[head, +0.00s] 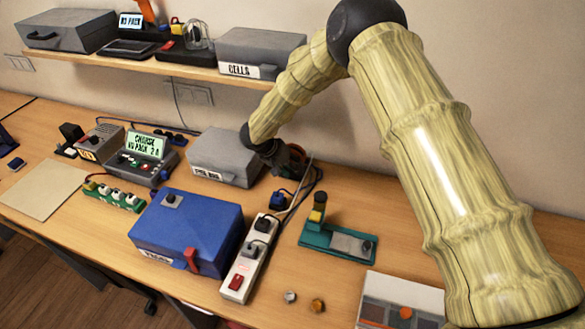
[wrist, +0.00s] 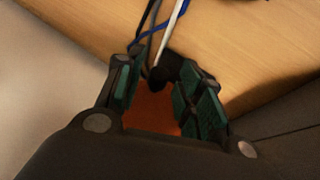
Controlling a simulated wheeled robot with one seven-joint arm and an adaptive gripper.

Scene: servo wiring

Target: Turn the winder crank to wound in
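The winder shows in the head view as a dark reddish round shape (head: 297,158) behind the power strip, partly hidden by my gripper (head: 272,153). In the wrist view its orange-brown body (wrist: 152,108) lies between and below my fingers. A black knob-like part (wrist: 168,72), perhaps the crank handle, sits between the fingertips, close to the right finger. My gripper (wrist: 158,85) has its green-padded fingers apart, with a gap visible on the left side of the black part. Whether the right finger touches it I cannot tell. The crank's angle is hidden.
A grey case (head: 225,157) stands just left of my gripper. Cables (wrist: 165,30) run from the winder. A white power strip (head: 248,262), a blue case (head: 187,232) and a teal stand (head: 338,242) lie in front. The wall is close behind.

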